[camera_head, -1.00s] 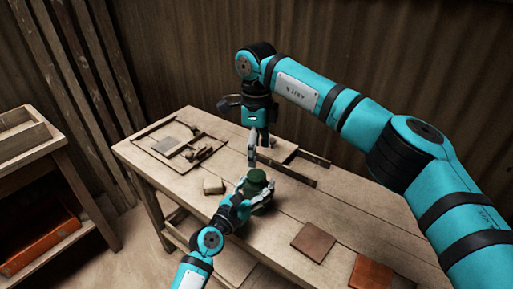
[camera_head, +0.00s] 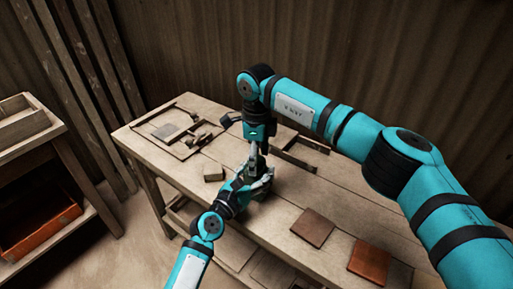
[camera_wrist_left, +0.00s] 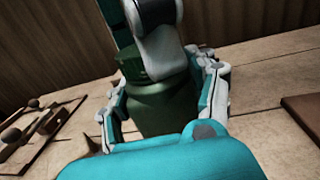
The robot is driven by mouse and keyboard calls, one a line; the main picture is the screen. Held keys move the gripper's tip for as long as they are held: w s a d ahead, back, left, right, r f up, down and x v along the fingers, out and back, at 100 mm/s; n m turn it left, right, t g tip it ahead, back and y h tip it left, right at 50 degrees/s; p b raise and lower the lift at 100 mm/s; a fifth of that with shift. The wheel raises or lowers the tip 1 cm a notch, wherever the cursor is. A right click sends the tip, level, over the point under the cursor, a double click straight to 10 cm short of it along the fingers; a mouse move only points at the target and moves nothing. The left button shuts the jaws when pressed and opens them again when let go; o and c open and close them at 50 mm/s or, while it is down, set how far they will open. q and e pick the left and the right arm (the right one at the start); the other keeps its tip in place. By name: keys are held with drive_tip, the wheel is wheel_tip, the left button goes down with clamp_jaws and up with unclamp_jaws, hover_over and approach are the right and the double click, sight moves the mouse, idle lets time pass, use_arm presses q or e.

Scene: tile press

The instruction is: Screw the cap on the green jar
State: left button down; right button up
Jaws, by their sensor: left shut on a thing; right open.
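The green jar (camera_wrist_left: 165,108) stands on the workbench, in the middle of the left wrist view. My left gripper (camera_wrist_left: 163,90) is shut around its body, one finger on each side. A darker green cap-like top (camera_wrist_left: 131,64) shows at the jar's upper end, partly covered; I cannot tell how it is seated. My right gripper (camera_head: 257,164) points down over the jar top with its fingers open, one grey finger in front of the top. In the head view the grippers hide most of the jar, and my left gripper (camera_head: 257,182) reaches it from the front.
The wooden workbench (camera_head: 345,205) has a small wooden block (camera_head: 214,172) left of the jar. A framed tray (camera_head: 168,131) lies at the back left. Two reddish-brown tiles (camera_head: 313,228) (camera_head: 369,262) lie at the front right. A shelf (camera_head: 33,150) stands at the left.

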drive_tip(key=shift+f, duration=0.15)
drive_tip(key=shift+c, duration=0.2)
drive_tip(key=c, duration=1.2)
drive_tip(key=o, duration=1.4)
drive_tip(key=shift+c, duration=0.2)
wheel_tip(320, 180, up, 12)
use_arm(q)
drive_tip(key=shift+c, duration=1.4)
unclamp_jaws()
